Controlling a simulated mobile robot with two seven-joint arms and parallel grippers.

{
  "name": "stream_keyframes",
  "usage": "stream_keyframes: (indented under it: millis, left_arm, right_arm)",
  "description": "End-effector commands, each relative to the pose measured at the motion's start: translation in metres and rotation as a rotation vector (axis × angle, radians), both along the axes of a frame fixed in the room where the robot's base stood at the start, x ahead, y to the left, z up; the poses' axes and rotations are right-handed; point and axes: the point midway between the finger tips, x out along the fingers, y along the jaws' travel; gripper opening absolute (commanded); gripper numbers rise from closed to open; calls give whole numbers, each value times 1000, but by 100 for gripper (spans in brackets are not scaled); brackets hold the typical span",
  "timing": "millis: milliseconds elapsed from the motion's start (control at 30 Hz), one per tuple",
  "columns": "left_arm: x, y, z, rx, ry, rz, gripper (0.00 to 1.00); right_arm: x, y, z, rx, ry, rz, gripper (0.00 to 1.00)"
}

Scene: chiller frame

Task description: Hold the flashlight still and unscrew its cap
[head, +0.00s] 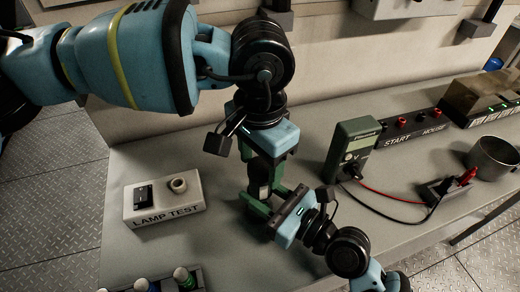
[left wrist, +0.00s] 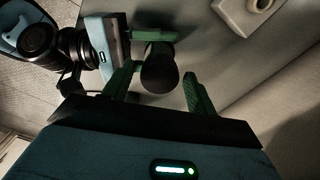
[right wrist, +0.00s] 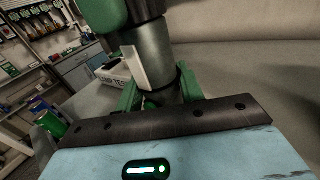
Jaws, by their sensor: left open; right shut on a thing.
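The flashlight (head: 263,180) stands roughly upright between my two grippers in the head view. Its dark round end (left wrist: 159,72) shows in the left wrist view, and its grey metal body (right wrist: 156,58) in the right wrist view. My left gripper (head: 262,158) is above, open, with its green fingers on both sides of the dark end; in the left wrist view (left wrist: 160,86) gaps show beside it. My right gripper (head: 266,203) is shut on the lower body; its fingers also show in the right wrist view (right wrist: 160,92). The grippers hide parts of the flashlight.
A white LAMP TEST box (head: 165,200) stands left on the grey bench (head: 225,240). A green multimeter (head: 351,150) with red and black leads stands right. A metal cup (head: 495,158) is farther right. Several coloured cylinders (head: 183,278) sit at the front edge.

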Motion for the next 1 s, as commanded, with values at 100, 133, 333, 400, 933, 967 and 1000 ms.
stream_keyframes:
  millis: [100,133,333,400,933,967,1000]
  left_arm:
    - [0,0,-2,-1,1,0,57]
    - [0,0,-2,-1,1,0,57]
    - [0,0,-1,0,1,0,46]
    - [0,0,-1,0,1,0,36]
    - [-1,0,-2,2,0,276,12]
    - [-1,0,-1,3,-1,324,12]
    - [-1,0,-1,4,-2,386,12]
  right_arm:
    - [-1,1,-4,-3,12,4,0]
    - [-1,1,-5,-3,12,4,0]
    - [-1,1,-5,-3,12,4,0]
    - [-1,1,-5,-3,12,4,0]
    - [-1,1,-5,-4,12,5,0]
    - [-1,1,-5,-4,12,5,0]
    - [-1,1,-5,-4,12,5,0]
